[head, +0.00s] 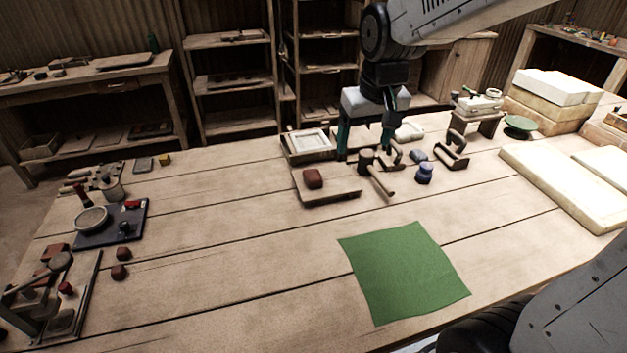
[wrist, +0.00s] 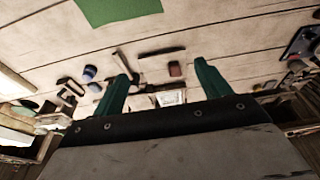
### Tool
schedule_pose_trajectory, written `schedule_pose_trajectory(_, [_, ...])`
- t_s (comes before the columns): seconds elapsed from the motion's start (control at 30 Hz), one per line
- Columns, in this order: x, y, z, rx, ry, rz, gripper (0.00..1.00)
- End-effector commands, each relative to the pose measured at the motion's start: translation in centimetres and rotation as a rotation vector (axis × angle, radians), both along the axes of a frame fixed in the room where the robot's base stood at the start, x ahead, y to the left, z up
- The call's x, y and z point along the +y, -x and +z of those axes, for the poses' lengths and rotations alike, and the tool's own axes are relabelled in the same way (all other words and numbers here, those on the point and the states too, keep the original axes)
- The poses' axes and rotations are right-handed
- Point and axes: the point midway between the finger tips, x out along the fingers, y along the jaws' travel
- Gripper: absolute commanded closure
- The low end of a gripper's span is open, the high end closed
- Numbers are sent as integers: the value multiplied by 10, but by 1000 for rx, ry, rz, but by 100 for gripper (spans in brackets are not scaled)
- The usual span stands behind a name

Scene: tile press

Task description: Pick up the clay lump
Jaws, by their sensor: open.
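A reddish-brown clay lump (head: 313,178) sits on a flat wooden board (head: 340,190) near the middle of the table. In the wrist view the lump (wrist: 175,69) shows between the fingertips in the picture, beyond them. My gripper (head: 364,152) is open with its fingers pointing down, to the right of and behind the lump. It appears empty; its two green fingers also show in the wrist view (wrist: 161,72). I cannot tell its exact height above the table. Two smaller reddish lumps (head: 122,253) (head: 119,271) lie on the left part of the table.
A wooden mallet (head: 380,180), a dark-blue object (head: 424,174) and handled tools (head: 452,152) lie close to the right of the board. A framed tray (head: 308,141) is behind it. A green cloth (head: 404,272) lies in front. The table's centre left is clear.

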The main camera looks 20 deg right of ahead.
Motion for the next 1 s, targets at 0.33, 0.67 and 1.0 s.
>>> schedule_pose_trajectory(0.33, [14,-167,-111,-88,-3,15,24])
schedule_pose_trajectory(0.67, [23,-241,-202,-149,-7,25,24])
schedule_pose_trajectory(1.0, [25,-256,-238,-156,-8,25,24])
